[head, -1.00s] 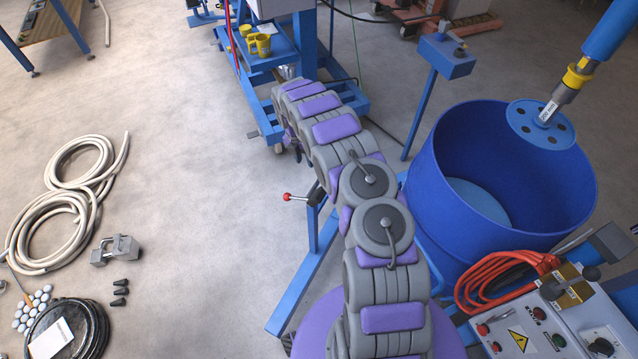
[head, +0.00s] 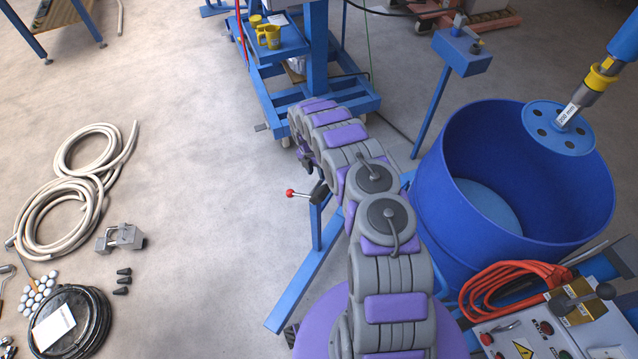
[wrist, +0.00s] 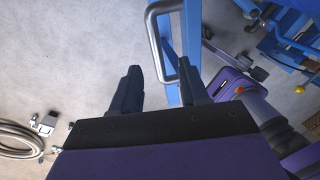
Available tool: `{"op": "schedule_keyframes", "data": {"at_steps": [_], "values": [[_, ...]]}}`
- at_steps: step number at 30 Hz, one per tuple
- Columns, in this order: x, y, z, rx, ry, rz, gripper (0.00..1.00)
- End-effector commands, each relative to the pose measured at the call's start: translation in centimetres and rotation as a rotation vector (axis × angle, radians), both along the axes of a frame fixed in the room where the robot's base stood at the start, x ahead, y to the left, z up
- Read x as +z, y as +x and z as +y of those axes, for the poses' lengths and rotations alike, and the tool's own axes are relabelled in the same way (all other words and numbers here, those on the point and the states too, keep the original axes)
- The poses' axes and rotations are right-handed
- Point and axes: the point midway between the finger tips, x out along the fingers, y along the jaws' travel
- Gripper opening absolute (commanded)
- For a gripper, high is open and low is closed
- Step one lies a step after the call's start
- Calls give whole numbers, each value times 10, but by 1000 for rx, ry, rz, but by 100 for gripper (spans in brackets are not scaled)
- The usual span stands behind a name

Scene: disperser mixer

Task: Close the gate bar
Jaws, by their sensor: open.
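In the wrist view a metal U-shaped handle (wrist: 156,50) stands on a blue bar (wrist: 173,92), which I take to be the gate bar. My gripper (wrist: 158,67) is open, with one dark finger to the left of the handle and the other at its right, close to its lower bend. The handle lies between the fingertips in the picture; I cannot tell whether it is deep enough to be inside the jaws or touches a finger. In the head view my arm hides the handle, and the gripper is not clearly visible.
A blue drum (head: 440,215) stands to the right of my arm, under a mixer disc (head: 558,128). A red-knobbed lever (head: 291,193) is left of my arm. A control box (head: 500,340) is at lower right.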

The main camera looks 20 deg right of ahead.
Motion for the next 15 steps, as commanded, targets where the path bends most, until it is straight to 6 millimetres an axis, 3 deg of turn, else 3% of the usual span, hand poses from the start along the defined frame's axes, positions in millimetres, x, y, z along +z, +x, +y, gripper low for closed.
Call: {"op": "schedule_keyframes", "data": {"at_steps": [1, 6, 15], "values": [[-14, -3, 2, 2, 0, 4, 44], [-42, -6, -2, 1, -2, 0, 44], [-70, -11, -10, 2, 5, 0, 44]]}}
